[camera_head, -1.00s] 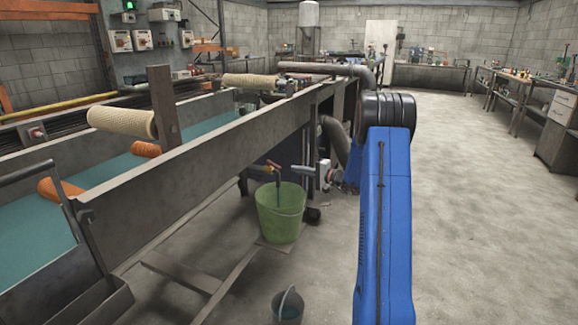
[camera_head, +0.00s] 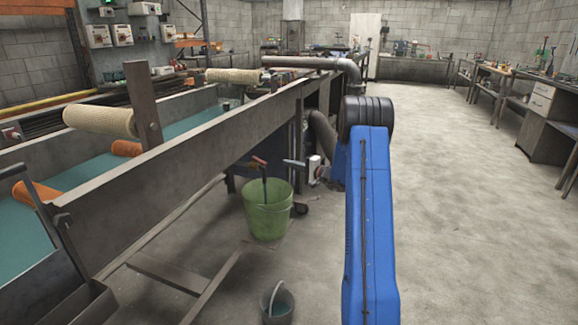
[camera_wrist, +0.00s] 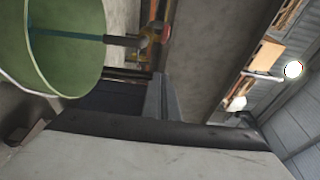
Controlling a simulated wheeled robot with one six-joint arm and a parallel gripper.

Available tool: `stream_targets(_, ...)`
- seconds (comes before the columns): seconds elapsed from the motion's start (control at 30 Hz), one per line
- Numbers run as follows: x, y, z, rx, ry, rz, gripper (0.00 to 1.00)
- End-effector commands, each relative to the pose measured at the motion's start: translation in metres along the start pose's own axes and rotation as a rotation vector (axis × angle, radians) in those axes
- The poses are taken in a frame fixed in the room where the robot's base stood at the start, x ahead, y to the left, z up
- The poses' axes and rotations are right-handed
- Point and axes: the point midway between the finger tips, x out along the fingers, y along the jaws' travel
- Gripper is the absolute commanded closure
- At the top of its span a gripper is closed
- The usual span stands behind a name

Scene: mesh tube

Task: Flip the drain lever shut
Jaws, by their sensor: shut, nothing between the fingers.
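The drain lever (camera_head: 259,161) is small and red, on the drain fitting beside the long tank. It lies roughly along the tank side, tilted slightly. It also shows in the wrist view (camera_wrist: 161,32), at the top centre. A thin blue-green stream (camera_head: 264,190) runs from the fitting into the green bucket (camera_head: 267,220), which fills the upper left of the wrist view (camera_wrist: 60,75). My gripper (camera_head: 287,161) is small in the head view, just right of the lever with a little gap. In the wrist view its fingers (camera_wrist: 158,78) are together and empty, pointing towards the fitting.
The tank wall (camera_head: 200,130) runs along the left. A smaller grey bucket (camera_head: 277,303) stands on the floor in front, and low frame bars (camera_head: 175,275) lie left of it. A bent duct (camera_head: 322,135) is behind my gripper. Open floor (camera_head: 460,200) lies to the right.

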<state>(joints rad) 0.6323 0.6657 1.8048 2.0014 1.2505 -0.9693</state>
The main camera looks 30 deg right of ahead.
Motion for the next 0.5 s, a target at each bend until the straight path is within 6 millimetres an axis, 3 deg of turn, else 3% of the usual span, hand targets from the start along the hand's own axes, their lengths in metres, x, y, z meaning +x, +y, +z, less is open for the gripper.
stream_targets(0.2, 0.039, 0.0, 0.001, -0.002, -0.002, 0.0, 1.0)
stream_targets(0.47, 0.076, 0.0, 0.001, -0.001, -0.002, -0.001, 1.0)
stream_targets(0.5, 0.075, -0.001, 0.008, 0.0, -0.002, -0.001, 1.0)
